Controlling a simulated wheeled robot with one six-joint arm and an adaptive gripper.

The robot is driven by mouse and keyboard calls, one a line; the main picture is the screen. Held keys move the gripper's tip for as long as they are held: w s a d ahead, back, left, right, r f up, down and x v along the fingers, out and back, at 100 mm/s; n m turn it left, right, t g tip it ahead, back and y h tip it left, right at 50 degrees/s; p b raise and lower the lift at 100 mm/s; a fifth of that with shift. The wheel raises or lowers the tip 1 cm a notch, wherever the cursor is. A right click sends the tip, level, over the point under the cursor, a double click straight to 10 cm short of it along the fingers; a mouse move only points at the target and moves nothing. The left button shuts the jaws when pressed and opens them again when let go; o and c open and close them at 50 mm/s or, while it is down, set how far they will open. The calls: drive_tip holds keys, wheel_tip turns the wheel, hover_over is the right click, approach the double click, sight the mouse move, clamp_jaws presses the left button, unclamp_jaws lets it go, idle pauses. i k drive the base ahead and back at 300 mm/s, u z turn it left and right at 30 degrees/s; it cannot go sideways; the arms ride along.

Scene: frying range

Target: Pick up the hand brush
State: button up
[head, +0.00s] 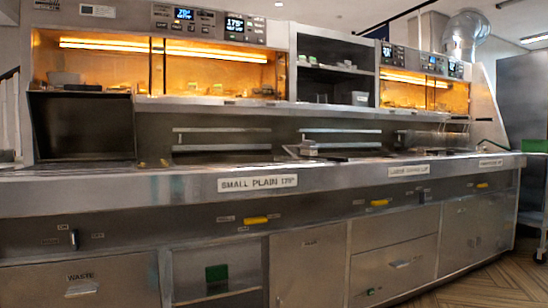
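I cannot make out the hand brush for certain. A small pale object (293,151) lies at the back of the steel counter near the middle of the head view, too small to identify. A green block-like object (216,273) stands in the open shelf under the counter, also not clearly a brush. My gripper is not in view.
The steel counter (130,188) runs across the view, with heated lit cabinets (210,75) above it. Cupboards and drawers (390,265) sit below. Wooden floor (490,280) is clear at the lower right, beside a trolley (535,222).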

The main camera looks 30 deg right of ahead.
sight(308, 148)
drive_tip(key=u, duration=1.1)
drive_tip(key=i, duration=0.8)
drive_tip(key=z, duration=2.5)
drive_tip(key=i, duration=0.9)
drive_tip(key=u, duration=0.05)
